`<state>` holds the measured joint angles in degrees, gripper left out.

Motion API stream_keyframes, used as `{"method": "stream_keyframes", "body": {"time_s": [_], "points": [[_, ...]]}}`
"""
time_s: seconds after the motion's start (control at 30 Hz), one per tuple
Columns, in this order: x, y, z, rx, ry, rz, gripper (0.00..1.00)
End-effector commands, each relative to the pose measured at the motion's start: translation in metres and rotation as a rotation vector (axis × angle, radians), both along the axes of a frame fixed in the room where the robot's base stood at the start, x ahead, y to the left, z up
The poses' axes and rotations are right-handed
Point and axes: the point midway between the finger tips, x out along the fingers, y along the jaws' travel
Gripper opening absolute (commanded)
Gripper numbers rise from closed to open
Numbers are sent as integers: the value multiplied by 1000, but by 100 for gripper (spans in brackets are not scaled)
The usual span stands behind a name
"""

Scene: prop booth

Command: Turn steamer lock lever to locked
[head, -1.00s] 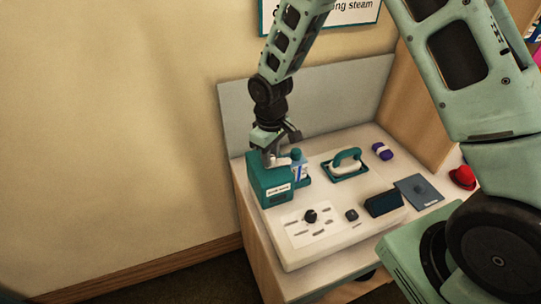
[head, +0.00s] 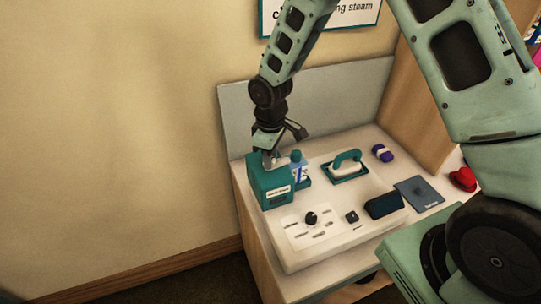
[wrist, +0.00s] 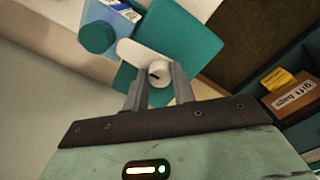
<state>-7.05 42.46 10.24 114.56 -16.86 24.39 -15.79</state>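The steamer (head: 268,183) is a teal box with a white label on its front, at the back left of the counter. Its pale lock lever (head: 283,161) is on top and partly hidden by my gripper (head: 272,154) in the head view. In the wrist view the white lever (wrist: 135,52) runs to the upper left from a round hub with a dark slot, over the teal steamer top (wrist: 188,35). My gripper (wrist: 158,78) has its fingers apart, one on each side of the hub. I cannot tell whether they touch it.
A teal-capped bottle (head: 298,169) stands close right of the steamer; its cap (wrist: 97,37) is near the lever's end. A teal-handled iron (head: 347,164), a black knob (head: 311,218), a dark block (head: 384,205) and a red hat (head: 463,178) are farther right.

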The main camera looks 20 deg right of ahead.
Motion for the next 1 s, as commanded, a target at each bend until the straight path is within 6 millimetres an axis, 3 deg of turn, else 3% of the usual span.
{"method": "stream_keyframes", "body": {"time_s": [0.03,0.07,0.1,0.37,0.53,0.67,1.0], "points": [[1,0,1,0,-3,1,37],[1,0,1,0,-3,1,45],[1,0,1,0,-3,0,47],[0,0,1,0,-1,0,47],[1,0,13,0,-4,0,47],[2,0,36,2,-7,-1,47],[1,0,116,1,-8,-1,47]]}}
